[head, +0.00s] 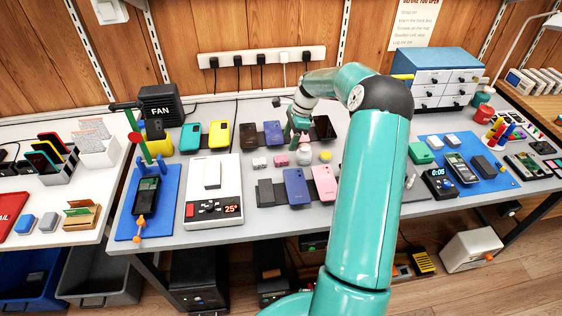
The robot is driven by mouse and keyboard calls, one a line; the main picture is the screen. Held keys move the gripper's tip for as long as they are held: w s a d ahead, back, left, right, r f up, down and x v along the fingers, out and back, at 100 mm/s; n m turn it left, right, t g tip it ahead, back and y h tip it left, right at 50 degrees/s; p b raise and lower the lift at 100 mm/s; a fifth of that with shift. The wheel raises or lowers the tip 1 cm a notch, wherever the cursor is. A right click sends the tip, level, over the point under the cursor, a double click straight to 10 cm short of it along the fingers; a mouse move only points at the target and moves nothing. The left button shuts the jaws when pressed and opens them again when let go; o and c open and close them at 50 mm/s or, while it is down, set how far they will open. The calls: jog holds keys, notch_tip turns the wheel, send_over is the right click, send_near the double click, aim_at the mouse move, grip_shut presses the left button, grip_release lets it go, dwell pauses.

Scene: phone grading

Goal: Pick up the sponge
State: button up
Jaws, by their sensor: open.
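My gripper (298,135) hangs down over the back middle of the grey bench, open as far as its small size here lets me see. The pink block looks most like a sponge, but I cannot be sure which thing is the sponge. Nothing shows held in the jaws. My arm covers part of the bench to the right.
Phones (296,186) lie in front of the small blocks and more stand behind. A white heater box (213,191) reading 25° is at left. A blue mat (505,184) with tools and a drawer cabinet (435,78) are at right. A power strip (262,57) hangs on the wall.

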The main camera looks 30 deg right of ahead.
aim_at(281, 159)
jog(key=x, duration=0.9)
jog(key=shift+w, duration=0.1)
jog(key=c, duration=1.1)
